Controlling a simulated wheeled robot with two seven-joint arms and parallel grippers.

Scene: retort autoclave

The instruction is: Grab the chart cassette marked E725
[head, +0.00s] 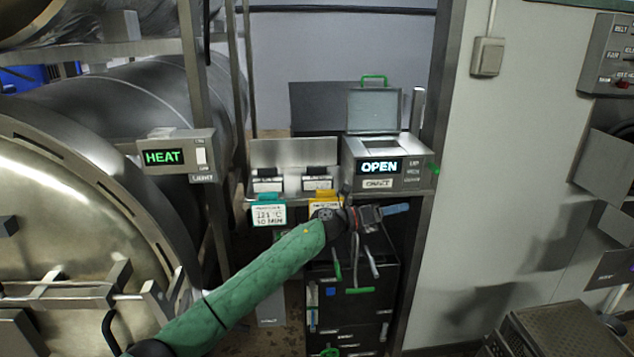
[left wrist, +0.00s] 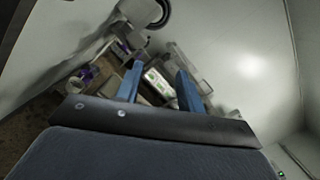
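Two dark-topped pieces with white labels, which look like chart cassettes, sit side by side in a metal rack: a left one (head: 267,184) and a right one (head: 318,183). Their markings are too small to read, so I cannot tell which is E725. My left gripper (head: 399,209) is in front of the shelf, to the right of and lower than both pieces. In the left wrist view its blue fingers (left wrist: 158,85) stand apart, with nothing visibly held between them. My right gripper is not in view.
A recorder (head: 398,181) reading OPEN has its lid (head: 374,111) raised. Teal (head: 268,214) and yellow (head: 325,197) tags hang at the shelf front. A dark drawer cabinet (head: 347,305) stands below. The HEAT box (head: 176,156) and large round vessel door (head: 75,235) are left.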

